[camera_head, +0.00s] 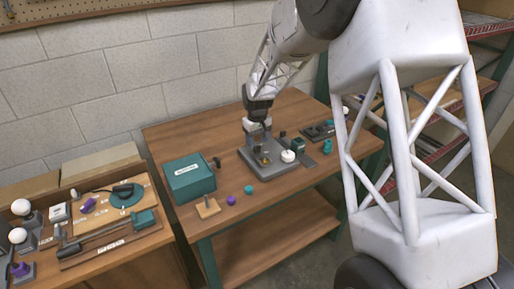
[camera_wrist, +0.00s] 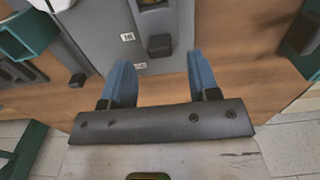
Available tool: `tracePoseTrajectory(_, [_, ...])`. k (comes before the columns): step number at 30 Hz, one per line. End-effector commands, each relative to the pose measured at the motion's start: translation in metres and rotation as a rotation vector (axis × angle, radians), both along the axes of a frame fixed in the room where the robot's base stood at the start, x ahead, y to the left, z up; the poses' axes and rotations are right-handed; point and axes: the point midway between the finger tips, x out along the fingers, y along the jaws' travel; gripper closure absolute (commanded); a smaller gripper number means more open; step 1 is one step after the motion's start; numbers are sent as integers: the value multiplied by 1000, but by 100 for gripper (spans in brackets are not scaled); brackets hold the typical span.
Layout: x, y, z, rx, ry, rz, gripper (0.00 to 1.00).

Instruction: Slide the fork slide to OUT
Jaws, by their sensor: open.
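A grey fixture (camera_head: 282,168) stands on the middle table, and my gripper (camera_head: 258,122) is over its back part. In the wrist view, a grey plate with a dark block-shaped knob (camera_wrist: 160,45) and two small white labels lies just beyond my gripper (camera_wrist: 159,62). The knob looks like the fork slide's handle. My two blue fingers are open and empty, one to each side of the knob's line. I cannot tell whether the fingertips reach down to the knob's height. The labels are too small to read surely, so the slide's setting is unclear.
A teal box (camera_head: 190,180), a wooden block with a peg (camera_head: 208,208), a purple knob (camera_head: 231,200) and a teal knob (camera_head: 249,189) stand left of the fixture. A dark tray (camera_head: 318,132) lies behind right. A bench (camera_head: 110,248) with lamp parts is at left.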

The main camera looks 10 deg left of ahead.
Motion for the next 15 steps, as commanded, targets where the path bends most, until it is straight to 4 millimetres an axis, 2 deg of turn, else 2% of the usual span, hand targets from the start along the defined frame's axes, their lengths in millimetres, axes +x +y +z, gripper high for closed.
tracePoseTrajectory(9, [0, 0, -34, -1, 1, 0, 45])
tracePoseTrajectory(15, [0, 0, -40, 0, 0, 0, 45])
